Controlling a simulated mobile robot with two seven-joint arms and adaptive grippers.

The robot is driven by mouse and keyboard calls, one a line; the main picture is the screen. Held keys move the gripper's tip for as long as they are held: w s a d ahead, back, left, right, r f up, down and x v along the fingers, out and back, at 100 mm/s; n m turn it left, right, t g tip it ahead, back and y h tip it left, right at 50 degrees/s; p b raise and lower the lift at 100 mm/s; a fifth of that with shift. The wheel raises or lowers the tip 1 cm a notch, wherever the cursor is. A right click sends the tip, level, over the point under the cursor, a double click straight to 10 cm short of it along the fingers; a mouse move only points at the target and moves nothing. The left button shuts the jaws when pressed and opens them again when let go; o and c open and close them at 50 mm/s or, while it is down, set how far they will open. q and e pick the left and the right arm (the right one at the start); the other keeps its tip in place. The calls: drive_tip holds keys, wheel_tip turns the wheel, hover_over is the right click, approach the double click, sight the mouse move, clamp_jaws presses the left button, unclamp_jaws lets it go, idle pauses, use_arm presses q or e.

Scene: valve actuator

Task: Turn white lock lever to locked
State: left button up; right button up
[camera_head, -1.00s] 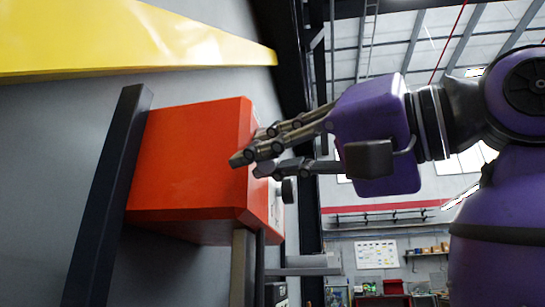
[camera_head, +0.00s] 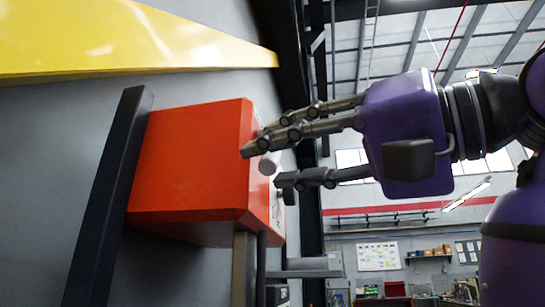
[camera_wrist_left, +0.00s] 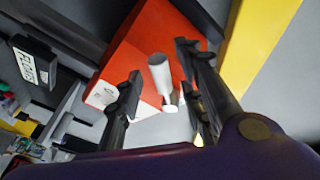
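The white lock lever (camera_head: 270,162) shows as a short white cylinder sticking out from the front face of the orange-red box (camera_head: 190,165). In the left wrist view the lever (camera_wrist_left: 159,74) points up between the fingers, with a gap on each side. My left gripper (camera_head: 265,166) is open at the box's face, its fingers on either side of the lever. Its fingers also show spread in the left wrist view (camera_wrist_left: 157,75). I cannot tell whether any finger touches the lever. The lever's base is partly hidden in the head view. My right gripper is not in view.
A yellow beam (camera_head: 130,40) runs along the wall above the box. Dark posts (camera_head: 105,200) stand beside and below it. Shelves (camera_head: 430,256) are far off at the right. Open room lies in front of the box.

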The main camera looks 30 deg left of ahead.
use_arm(q)
drive_tip(key=s+d+f, duration=0.1)
drive_tip(key=d, duration=0.8)
drive_tip(key=shift+s+d, duration=0.2)
drive_tip(key=shift+d, duration=0.1)
